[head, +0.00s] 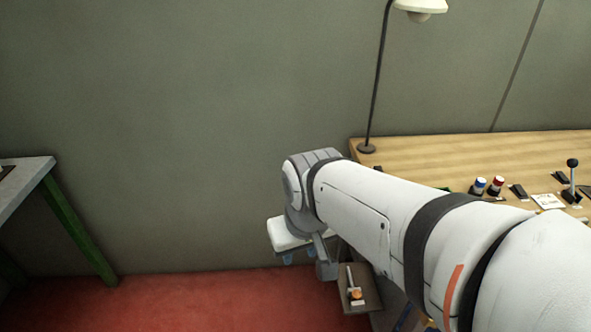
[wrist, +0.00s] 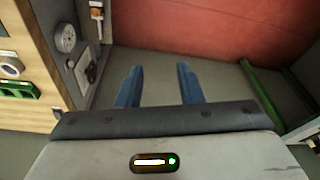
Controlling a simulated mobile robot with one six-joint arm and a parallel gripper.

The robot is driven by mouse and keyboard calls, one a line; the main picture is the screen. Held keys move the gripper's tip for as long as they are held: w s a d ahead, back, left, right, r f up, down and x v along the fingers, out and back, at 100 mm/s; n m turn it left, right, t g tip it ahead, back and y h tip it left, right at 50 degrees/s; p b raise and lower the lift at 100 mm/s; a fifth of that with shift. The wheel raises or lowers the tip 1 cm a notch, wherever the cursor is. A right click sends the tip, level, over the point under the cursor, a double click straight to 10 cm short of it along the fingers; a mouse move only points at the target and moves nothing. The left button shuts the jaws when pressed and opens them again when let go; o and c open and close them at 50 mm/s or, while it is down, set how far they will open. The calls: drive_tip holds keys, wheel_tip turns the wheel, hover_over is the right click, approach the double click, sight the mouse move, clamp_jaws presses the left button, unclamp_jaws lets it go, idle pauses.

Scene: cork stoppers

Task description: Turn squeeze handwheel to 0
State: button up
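My gripper (wrist: 159,68) shows two blue fingers spread wide apart, with nothing between them but the floor and wall behind. In the head view my gripper (head: 299,257) hangs below the wrist, left of a small dark panel (head: 372,297). In the wrist view a grey panel at the left carries a round pale dial (wrist: 65,38) and a dark fitting (wrist: 90,66) beside it. I cannot tell for certain which of these is the squeeze handwheel, nor read any setting. My fingers touch none of them. My arm hides part of the bench in the head view.
A wooden bench (head: 440,155) holds a lamp (head: 366,148), a blue cap (head: 480,184), a red cap (head: 497,184) and a black-knobbed lever (head: 572,178). An orange-knobbed lever (head: 355,292) sits on the small panel. A green-legged table (head: 75,225) stands left; red floor between is clear.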

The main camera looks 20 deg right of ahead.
drive_tip(key=shift+s, duration=0.1)
drive_tip(key=w+d+f+m+g+h+b, duration=0.8)
drive_tip(key=w+d+f+m+b, duration=0.5)
drive_tip(key=w+d+f, duration=0.55)
drive_tip(key=w+d+f+m+h+b, duration=0.45)
drive_tip(key=w+f, duration=0.25)
drive_tip(key=f, duration=0.3)
drive_tip(key=w+d+f+m+h+b, duration=0.35)
drive_tip(key=w+f+h+b, duration=0.2)
drive_tip(key=w+f, duration=0.35)
drive_tip(key=shift+t+y, duration=0.3)
drive_tip(key=shift+t, duration=0.1)
drive_tip(key=s+d, duration=0.1)
drive_tip(key=d, duration=0.1)
drive_tip(key=s+d, duration=0.1)
drive_tip(key=s+d+f, duration=0.1)
drive_tip(key=d, duration=0.1)
drive_tip(key=shift+s+d+f, duration=0.1)
drive_tip(key=shift+d, duration=0.2)
drive_tip(key=shift+c, duration=0.4)
drive_tip(key=shift+a+b, duration=0.1)
drive_tip(key=shift+b, duration=0.2)
drive_tip(key=c, duration=0.6)
